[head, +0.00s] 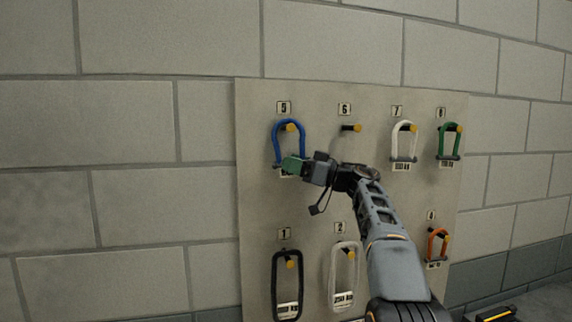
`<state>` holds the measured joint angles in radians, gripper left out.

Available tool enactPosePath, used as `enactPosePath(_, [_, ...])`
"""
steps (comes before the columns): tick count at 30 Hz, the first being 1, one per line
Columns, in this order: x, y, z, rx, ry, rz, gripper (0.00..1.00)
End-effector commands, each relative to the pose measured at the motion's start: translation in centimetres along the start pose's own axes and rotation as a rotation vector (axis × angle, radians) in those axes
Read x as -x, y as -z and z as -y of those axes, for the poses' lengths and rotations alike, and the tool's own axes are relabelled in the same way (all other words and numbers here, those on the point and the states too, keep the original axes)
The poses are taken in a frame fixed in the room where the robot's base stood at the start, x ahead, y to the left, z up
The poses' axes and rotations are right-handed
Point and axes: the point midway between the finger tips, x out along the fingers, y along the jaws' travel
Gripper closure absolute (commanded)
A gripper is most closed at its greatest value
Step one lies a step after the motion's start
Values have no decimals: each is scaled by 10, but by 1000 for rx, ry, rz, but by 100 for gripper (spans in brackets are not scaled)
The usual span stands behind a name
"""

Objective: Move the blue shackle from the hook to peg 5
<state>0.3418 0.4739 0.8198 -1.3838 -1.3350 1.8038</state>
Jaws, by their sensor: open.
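The blue shackle (275,140) hangs upright with its loop around the yellow-tipped peg 5 (289,127), under the number plate 5 at the upper left of the board. My gripper (290,164) is open at the lower end of the blue shackle, its green fingertips overlapping the shackle's bottom. I cannot tell whether the fingertips touch it. A white label partly shows below the fingertips; the rest is hidden. No separate hook is identifiable in this view.
The pegboard (310,210) is on a block wall. Peg 6 (351,128) is bare. A white shackle (395,140) hangs on peg 7, a green one (441,140) on peg 8. Black (275,280), white (332,270) and orange (431,245) shackles hang below. My arm covers the lower middle.

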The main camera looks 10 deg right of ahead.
Motion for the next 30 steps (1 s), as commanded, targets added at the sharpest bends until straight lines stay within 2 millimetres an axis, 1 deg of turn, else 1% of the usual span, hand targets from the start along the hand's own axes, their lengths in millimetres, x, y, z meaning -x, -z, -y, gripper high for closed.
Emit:
enactPosePath(1, [12,-3,-1,1,-5,0,51])
enactPosePath(3, [27,-3,-1,2,-6,-1,51])
enactPosePath(9, [68,-2,0,1,-4,-1,51])
enactPosePath(12, [84,-2,0,0,-3,-1,51])
enactPosePath(16, [100,-1,0,0,-2,-2,51])
enactPosePath(21, [111,0,0,0,0,-1,51])
enactPosePath(24, [113,1,0,2,-3,-5,51])
enactPosePath(26, [111,4,1,13,-16,-21,51])
enactPosePath(28, [104,10,0,38,-55,-66,51])
enactPosePath(30, [95,21,0,77,-131,-137,51])
